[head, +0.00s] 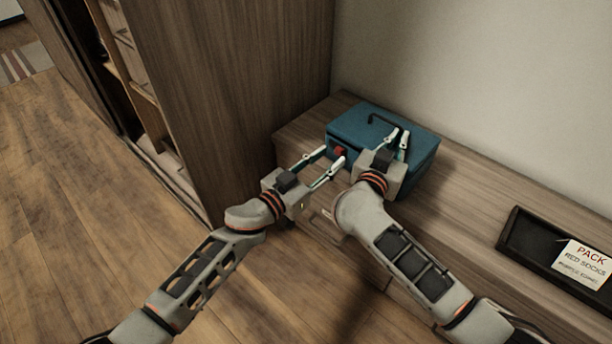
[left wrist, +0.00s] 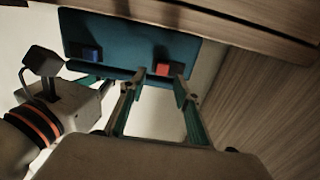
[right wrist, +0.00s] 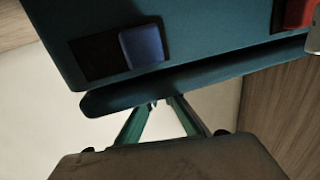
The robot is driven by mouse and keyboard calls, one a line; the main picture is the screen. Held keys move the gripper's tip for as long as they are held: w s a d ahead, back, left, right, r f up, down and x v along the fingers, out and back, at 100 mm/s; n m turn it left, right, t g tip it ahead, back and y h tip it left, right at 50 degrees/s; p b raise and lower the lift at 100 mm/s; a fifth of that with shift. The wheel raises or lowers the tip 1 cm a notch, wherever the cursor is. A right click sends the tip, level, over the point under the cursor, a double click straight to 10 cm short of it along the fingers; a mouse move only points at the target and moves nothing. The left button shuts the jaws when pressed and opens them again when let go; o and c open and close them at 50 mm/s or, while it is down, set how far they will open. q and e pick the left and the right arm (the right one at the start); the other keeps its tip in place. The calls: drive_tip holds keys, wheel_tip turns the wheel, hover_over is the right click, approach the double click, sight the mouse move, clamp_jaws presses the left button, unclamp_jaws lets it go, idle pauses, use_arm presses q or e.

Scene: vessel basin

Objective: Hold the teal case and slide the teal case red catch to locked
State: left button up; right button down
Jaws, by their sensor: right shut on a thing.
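The teal case (head: 349,125) stands on the wooden counter, with a dark handle on its lid. Its red catch (head: 340,151) is on the front face and also shows in the left wrist view (left wrist: 163,69), in a dark slot. In the right wrist view the red catch (right wrist: 297,14) is cut by the frame edge. My left gripper (head: 331,157) is open, its fingertips in front of and around the red catch. My right gripper (head: 399,135) is shut on the case at its top; its fingertips are partly hidden beyond the lid edge in the right wrist view.
A blue catch (right wrist: 142,46) sits in another slot on the case front. A dark tray (head: 530,238) with a "PACK RED SOCKS" card (head: 583,264) is on the counter at right. A tall wooden cabinet (head: 240,80) rises at left. The counter between case and tray is clear.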

drive_tip(key=shift+r, duration=0.15)
use_arm(q)
drive_tip(key=v, duration=0.9)
drive_tip(key=shift+r, duration=0.1)
use_arm(e)
drive_tip(key=c, duration=2.1)
unclamp_jaws()
drive_tip(key=shift+c, duration=0.2)
